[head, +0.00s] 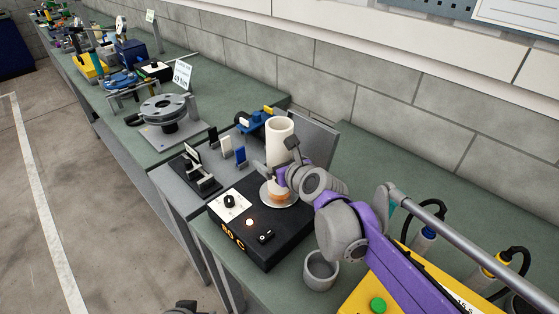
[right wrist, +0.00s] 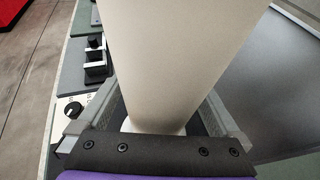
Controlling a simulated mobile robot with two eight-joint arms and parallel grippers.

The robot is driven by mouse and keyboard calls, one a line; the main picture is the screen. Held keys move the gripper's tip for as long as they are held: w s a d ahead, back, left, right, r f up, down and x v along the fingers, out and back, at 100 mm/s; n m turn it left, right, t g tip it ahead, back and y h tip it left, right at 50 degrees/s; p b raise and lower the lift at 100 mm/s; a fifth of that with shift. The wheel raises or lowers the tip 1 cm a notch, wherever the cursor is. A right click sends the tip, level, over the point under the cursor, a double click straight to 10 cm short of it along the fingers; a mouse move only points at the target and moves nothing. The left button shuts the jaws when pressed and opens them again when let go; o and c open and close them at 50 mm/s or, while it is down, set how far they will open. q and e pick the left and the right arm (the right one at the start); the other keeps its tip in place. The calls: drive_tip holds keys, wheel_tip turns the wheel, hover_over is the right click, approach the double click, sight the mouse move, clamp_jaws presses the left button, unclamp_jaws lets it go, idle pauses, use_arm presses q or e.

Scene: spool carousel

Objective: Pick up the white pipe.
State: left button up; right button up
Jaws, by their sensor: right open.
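The white pipe (head: 279,140) stands upright on a round pale plate with an orange ring (head: 278,196), on top of a black box marked 80 C (head: 262,244). My right gripper (head: 279,165) reaches it from the right, with a finger on either side of the pipe. In the right wrist view the pipe (right wrist: 185,60) fills the space between the open fingers of my right gripper (right wrist: 155,115). A gap shows at the left finger; whether the right finger touches cannot be told. My left gripper does not show clearly.
A grey cup (head: 320,270) stands right of the black box, below my right arm. A yellow box with a green button (head: 377,305) is at the lower right. Small black, white and blue holders (head: 226,145) stand left of the pipe. A grey panel (head: 318,140) stands behind it.

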clamp_jaws()
idle(0.3)
